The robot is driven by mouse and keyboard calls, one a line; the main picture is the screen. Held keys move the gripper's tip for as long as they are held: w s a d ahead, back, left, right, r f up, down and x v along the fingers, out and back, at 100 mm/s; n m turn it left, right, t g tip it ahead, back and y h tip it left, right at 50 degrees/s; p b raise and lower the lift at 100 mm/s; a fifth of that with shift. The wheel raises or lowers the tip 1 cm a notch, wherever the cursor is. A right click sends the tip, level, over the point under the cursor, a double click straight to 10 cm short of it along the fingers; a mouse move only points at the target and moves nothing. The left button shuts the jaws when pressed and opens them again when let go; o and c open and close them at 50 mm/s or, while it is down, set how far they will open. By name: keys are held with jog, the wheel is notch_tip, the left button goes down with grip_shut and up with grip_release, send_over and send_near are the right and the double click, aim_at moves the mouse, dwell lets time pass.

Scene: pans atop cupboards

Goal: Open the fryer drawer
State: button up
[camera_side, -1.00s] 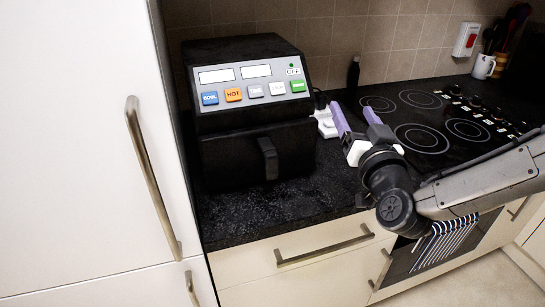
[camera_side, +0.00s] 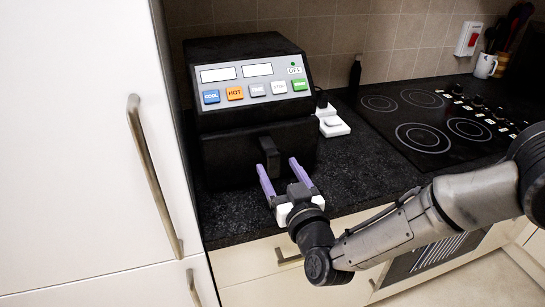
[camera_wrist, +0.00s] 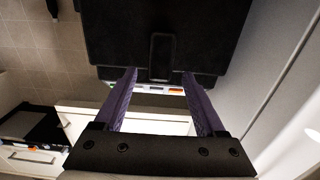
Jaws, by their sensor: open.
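The black fryer (camera_side: 250,90) stands on the dark counter, with a row of coloured buttons on its sloped panel. Its drawer (camera_side: 230,155) is the lower front part and looks shut. A vertical black handle (camera_side: 268,156) sticks out from the drawer front. My gripper (camera_side: 278,168) is open, with purple fingers pointing at the drawer just in front of the handle. In the wrist view the handle (camera_wrist: 162,57) lies ahead of the gap between the fingers (camera_wrist: 160,78). I see nothing between the fingers, and they appear short of the handle.
A tall white cupboard (camera_side: 75,120) with a long metal handle stands close on the left. A white socket block (camera_side: 332,122) and the black hob (camera_side: 420,120) are to the right.

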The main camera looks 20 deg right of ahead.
aim_at(275, 161)
jog(key=shift+w, duration=2.35)
grip_shut()
